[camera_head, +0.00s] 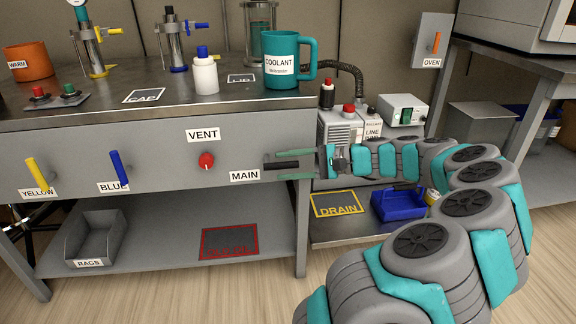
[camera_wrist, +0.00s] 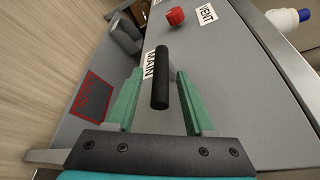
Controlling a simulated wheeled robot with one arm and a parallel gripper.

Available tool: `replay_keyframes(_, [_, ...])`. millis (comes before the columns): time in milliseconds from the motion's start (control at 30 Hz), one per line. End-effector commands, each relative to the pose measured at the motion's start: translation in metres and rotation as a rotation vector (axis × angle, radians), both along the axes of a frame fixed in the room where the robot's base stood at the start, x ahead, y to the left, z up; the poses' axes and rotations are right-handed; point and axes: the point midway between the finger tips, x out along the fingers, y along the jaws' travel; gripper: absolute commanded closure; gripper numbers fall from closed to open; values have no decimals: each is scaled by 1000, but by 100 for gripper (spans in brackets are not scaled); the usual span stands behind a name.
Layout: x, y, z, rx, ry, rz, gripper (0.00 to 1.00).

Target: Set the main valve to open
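The main valve's black handle (camera_head: 272,166) is at the right end of the bench's front panel, beside the MAIN label (camera_head: 244,176). It lies roughly level in the head view. My gripper (camera_head: 279,165) reaches it from the right, with one green finger above the handle and one below. In the wrist view the black handle (camera_wrist: 160,80) stands between the two fingers of my gripper (camera_wrist: 158,76), with a gap on each side. My gripper is open and holds nothing. The handle's mount on the panel is hard to make out.
A red VENT knob (camera_head: 206,160), a blue handle (camera_head: 119,167) and a yellow handle (camera_head: 36,173) share the panel. A teal COOLANT mug (camera_head: 279,62) and a white bottle (camera_head: 205,75) stand above on the bench. A blue tray (camera_head: 398,205) sits below my arm.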

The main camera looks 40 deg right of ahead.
Motion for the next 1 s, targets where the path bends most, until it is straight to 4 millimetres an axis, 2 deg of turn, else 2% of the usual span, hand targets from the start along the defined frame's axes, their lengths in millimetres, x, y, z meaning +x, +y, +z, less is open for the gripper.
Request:
replay_keyframes(67, [0, 0, 0, 0, 0, 0, 56])
replay_keyframes(467, [0, 0, 0, 0, 0, 0, 100])
replay_keyframes(1000, [0, 0, -1, -1, 1, 1, 100])
